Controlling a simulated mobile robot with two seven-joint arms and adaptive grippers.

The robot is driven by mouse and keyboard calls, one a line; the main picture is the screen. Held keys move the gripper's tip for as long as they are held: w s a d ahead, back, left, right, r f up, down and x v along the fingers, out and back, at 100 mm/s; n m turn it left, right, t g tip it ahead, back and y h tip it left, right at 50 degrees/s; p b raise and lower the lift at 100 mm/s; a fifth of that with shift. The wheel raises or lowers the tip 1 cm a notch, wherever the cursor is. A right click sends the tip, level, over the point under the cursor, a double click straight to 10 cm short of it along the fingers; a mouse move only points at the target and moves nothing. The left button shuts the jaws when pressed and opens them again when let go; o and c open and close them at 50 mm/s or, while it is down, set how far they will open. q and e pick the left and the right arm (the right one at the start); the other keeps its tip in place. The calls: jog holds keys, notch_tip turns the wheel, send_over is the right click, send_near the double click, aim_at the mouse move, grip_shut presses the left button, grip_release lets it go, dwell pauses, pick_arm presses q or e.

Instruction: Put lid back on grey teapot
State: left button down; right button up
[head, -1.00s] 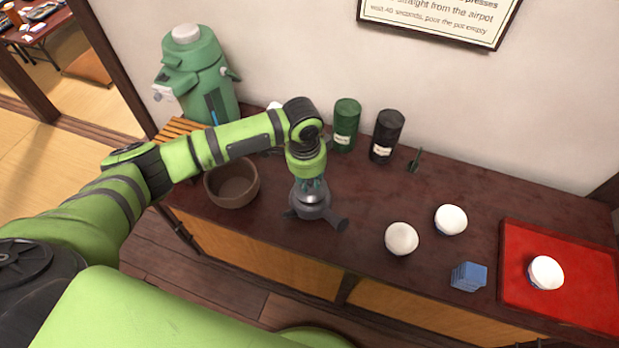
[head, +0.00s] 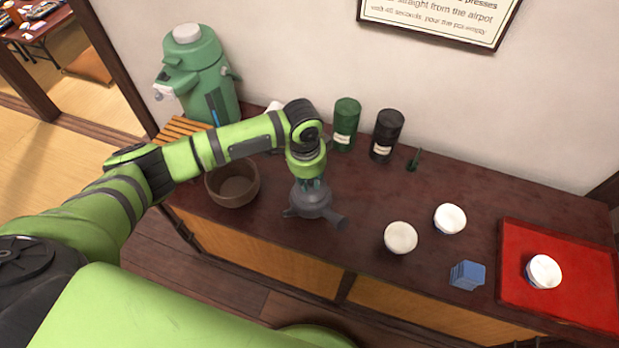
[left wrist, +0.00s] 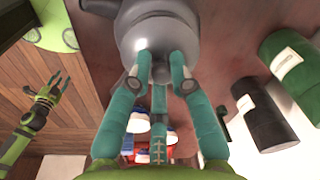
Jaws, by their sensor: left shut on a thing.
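The grey teapot (head: 318,212) stands upright on the dark counter, its spout toward the lower right in the head view. Its grey lid (left wrist: 158,36) is on top of the pot, over the opening; I cannot tell whether it is fully seated. My left gripper (head: 314,184) points down from above. In the left wrist view its teal fingers (left wrist: 160,72) are shut on the lid's knob, partly hiding it. My right gripper (left wrist: 46,92) hangs off to the side in the left wrist view, fingers spread and empty, away from the pot.
A brown bowl (head: 233,200) stands left of the teapot. Green (head: 346,125) and black (head: 386,135) canisters stand behind. A green airpot (head: 200,75) is at the back left.

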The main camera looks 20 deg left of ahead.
pick_arm(q)
jog(key=shift+p, duration=0.45)
dwell(0.6)
jog(key=c, duration=1.1)
grip_release()
jog(key=shift+o, duration=0.2)
jog(key=o, duration=0.5)
jog(key=shift+r, duration=0.1)
jog(key=shift+r+p, duration=3.45)
jog(key=shift+p, duration=0.65)
